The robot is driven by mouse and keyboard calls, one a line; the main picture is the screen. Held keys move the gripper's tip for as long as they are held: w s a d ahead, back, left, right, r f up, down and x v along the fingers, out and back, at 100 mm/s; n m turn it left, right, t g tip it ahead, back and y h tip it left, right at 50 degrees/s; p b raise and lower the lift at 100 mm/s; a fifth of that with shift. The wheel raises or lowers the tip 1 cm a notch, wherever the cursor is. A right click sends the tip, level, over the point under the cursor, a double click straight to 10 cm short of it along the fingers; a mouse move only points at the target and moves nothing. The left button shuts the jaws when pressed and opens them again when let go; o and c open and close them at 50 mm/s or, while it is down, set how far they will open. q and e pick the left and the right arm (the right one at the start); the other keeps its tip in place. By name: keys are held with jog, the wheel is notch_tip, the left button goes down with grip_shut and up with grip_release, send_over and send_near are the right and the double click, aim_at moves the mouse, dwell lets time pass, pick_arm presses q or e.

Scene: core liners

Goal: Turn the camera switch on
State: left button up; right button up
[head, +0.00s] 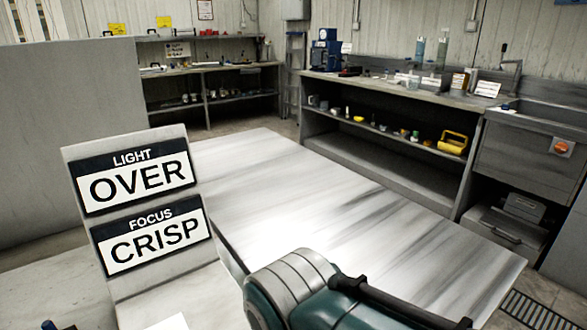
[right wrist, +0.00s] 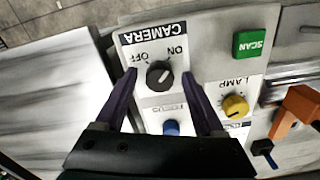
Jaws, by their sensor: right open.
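The camera switch (right wrist: 159,75) is a round black knob on a pale panel under a CAMERA label (right wrist: 153,34), with OFF and ON marks beside it. I cannot tell for sure which mark the knob points to. My right gripper (right wrist: 161,76) is open, its two dark fingers on either side of the knob with gaps showing between. Whether the fingertips reach down to the knob's height is unclear. In the head view only part of my right arm (head: 330,295) shows; the switch is not visible there. My left gripper is in neither view.
Near the switch are a blue focus knob (right wrist: 171,128), a yellow lamp knob (right wrist: 235,106), a green SCAN button (right wrist: 251,43) and an orange part (right wrist: 296,108). A display reads LIGHT OVER (head: 135,177) and FOCUS CRISP (head: 152,237). The pale table (head: 330,215) is largely clear.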

jog(key=shift+r, duration=0.1)
notch_tip(320, 180, up, 8)
jog(key=p, duration=0.5)
jog(key=shift+r, duration=0.9)
